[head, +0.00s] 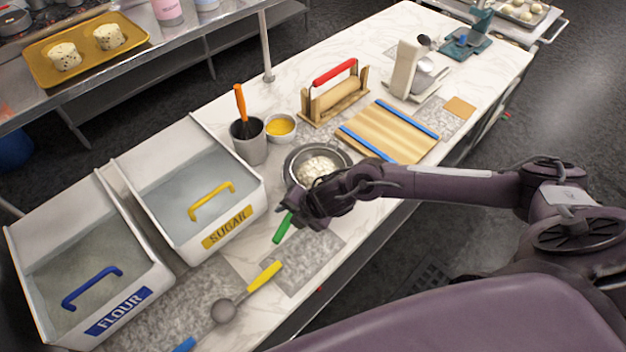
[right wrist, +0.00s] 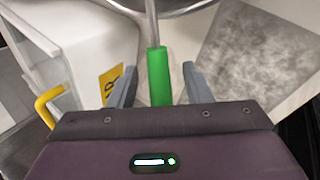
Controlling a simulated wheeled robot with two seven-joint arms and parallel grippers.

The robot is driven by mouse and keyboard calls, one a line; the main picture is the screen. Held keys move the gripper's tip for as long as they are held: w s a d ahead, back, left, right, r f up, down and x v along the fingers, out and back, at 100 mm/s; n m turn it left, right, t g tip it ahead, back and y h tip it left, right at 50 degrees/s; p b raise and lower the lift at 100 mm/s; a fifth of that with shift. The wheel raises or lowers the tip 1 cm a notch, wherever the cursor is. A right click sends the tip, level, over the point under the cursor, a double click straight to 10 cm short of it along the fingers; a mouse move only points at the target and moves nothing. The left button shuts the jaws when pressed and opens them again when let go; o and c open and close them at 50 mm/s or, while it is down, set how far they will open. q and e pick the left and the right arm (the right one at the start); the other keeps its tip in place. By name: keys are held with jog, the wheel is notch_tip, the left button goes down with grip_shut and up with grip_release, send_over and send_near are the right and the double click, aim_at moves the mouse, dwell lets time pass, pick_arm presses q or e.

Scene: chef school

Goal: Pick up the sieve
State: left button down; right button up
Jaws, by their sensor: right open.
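The sieve is a round metal bowl (head: 318,165) holding white contents, with a green handle (head: 283,228) that points toward the front of the counter. My right gripper (head: 298,213) is over the near side of the sieve and hides part of its handle. In the right wrist view, the green handle (right wrist: 158,76) lies between the two spread fingers of my right gripper (right wrist: 158,84), with a visible gap on each side. The metal rod and part of the rim (right wrist: 190,8) show above it. My left gripper is not in view.
A sugar bin (head: 242,228) and flour bin (head: 150,300) stand left. A grey utensil cup (head: 250,150) and a yellow-filled bowl (head: 281,127) stand behind the sieve. A yellow-handled ladle (head: 264,276) lies in front. A wooden board (head: 390,133) lies right.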

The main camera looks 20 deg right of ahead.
jog(key=c, duration=0.7)
grip_shut()
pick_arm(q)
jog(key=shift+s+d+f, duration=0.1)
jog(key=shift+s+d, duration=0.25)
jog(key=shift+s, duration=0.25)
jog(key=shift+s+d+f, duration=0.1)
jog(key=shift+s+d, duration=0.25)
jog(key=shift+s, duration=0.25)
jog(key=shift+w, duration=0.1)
